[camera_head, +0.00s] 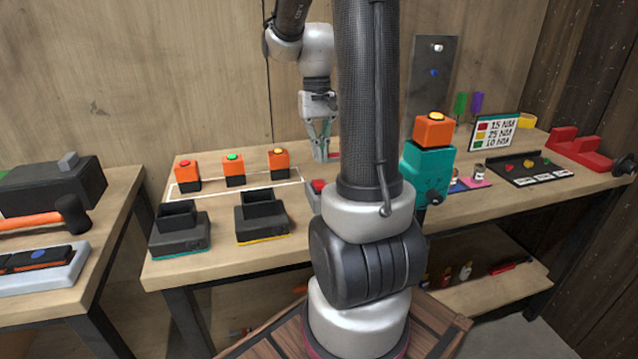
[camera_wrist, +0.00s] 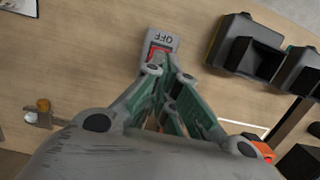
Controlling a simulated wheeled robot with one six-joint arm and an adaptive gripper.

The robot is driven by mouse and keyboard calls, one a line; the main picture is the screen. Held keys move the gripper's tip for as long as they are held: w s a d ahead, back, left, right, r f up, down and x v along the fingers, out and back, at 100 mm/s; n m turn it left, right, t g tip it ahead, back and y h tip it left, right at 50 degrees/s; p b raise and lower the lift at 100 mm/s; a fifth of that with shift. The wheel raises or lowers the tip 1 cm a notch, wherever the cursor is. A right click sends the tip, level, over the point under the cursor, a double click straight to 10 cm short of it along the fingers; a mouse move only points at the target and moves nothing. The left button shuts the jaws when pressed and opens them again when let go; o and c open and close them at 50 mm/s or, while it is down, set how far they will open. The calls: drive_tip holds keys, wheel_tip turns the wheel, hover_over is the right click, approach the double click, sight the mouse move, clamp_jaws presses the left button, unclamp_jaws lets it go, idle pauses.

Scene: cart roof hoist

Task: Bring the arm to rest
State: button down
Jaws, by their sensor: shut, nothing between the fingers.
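My gripper (camera_head: 320,158) points down over the middle of the workbench, left of my arm's column in the head view. In the wrist view its fingertips (camera_wrist: 167,72) are together with nothing between them. A grey switch box (camera_wrist: 165,42) with an OFF label and a red rocker lies just beyond the fingertips in the wrist view. The fingertips overlap the rocker's near edge there; I cannot tell whether they touch it. My arm hides part of the bench in the head view.
Orange battery blocks (camera_head: 233,168) stand in a white outline. Two black chargers (camera_head: 262,215) sit at the front edge. A teal tool with an orange top (camera_head: 427,165) stands right of my arm. A black tray (camera_head: 527,168) and red holder (camera_head: 580,145) are farther right.

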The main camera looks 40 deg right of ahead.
idle(0.3)
drive_tip(key=s+a+r+n+t, duration=0.5)
drive_tip(key=s+a+r, duration=0.3)
drive_tip(key=s+a, duration=0.2)
drive_tip(key=shift+a+r+t+h, duration=0.25)
drive_tip(key=shift+a+t+h, duration=0.2)
drive_tip(key=shift+a, duration=0.7)
drive_tip(key=shift+s+d, duration=0.1)
drive_tip(key=shift+s, duration=0.1)
